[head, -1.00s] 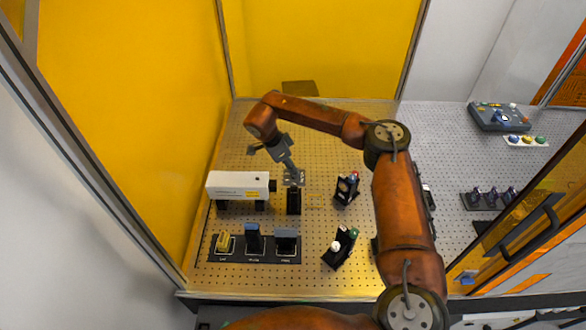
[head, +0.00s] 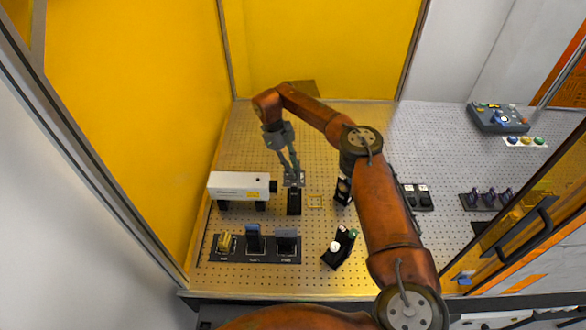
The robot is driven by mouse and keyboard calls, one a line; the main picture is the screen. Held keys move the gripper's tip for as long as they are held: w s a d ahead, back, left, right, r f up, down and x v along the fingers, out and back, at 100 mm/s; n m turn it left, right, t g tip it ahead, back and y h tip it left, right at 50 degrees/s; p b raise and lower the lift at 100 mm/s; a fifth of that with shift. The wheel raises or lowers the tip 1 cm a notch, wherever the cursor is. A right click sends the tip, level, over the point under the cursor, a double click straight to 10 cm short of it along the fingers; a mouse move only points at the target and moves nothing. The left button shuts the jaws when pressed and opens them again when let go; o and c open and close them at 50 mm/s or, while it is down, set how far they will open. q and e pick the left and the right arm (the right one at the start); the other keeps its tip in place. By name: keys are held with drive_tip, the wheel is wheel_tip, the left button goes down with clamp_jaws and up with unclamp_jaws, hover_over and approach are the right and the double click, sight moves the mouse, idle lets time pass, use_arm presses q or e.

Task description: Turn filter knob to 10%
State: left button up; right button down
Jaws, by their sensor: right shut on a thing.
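The filter unit (head: 294,204) is a dark upright block on the perforated table, just right of the white laser housing (head: 238,186). My right gripper (head: 293,177) reaches down from behind and above, with its fingertips at the top of this unit. It is shut on a small part there, which appears to be the filter knob. The fingers mostly hide the knob, and its scale and setting are too small to read. My left gripper is not in view.
Right of the filter unit are a small yellow square outline (head: 315,201) and dark mounts with coloured knobs (head: 340,247). A black tray (head: 270,258) holds several blocks in front. A grey control box (head: 498,118) is at far right. Yellow panels enclose the left and back.

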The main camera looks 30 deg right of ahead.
drive_tip(key=m, duration=0.2)
drive_tip(key=m+y, duration=0.1)
drive_tip(key=shift+w+d+r+m+p, duration=0.1)
drive_tip(key=shift+d+r+m+p, duration=0.05)
drive_tip(key=shift+m+p, duration=0.2)
drive_tip(key=m+y, duration=0.1)
drive_tip(key=m, duration=0.2)
drive_tip(key=shift+p, duration=0.3)
drive_tip(key=shift+d+m+y+p, duration=0.15)
drive_tip(key=shift+m+y+p, duration=0.2)
drive_tip(key=shift+m+y, duration=0.4)
drive_tip(key=m+p, duration=0.1)
drive_tip(key=m, duration=0.2)
drive_tip(key=shift+r+y+p, duration=0.15)
drive_tip(key=shift+y+p, duration=0.2)
drive_tip(key=m+t+p, duration=0.1)
drive_tip(key=m+p, duration=0.2)
drive_tip(key=m+y+p, duration=0.1)
drive_tip(key=m+p, duration=0.1)
drive_tip(key=m, duration=0.1)
drive_tip(key=shift+d+r+t+y+p, duration=0.1)
drive_tip(key=shift+d+t+y+p, duration=0.1)
drive_tip(key=shift+t+y+p, duration=0.15)
drive_tip(key=shift+m+t+y+p, duration=0.25)
drive_tip(key=shift+m+t+p, duration=0.4)
drive_tip(key=shift+m+p, duration=1.2)
drive_tip(key=shift+f, duration=0.2)
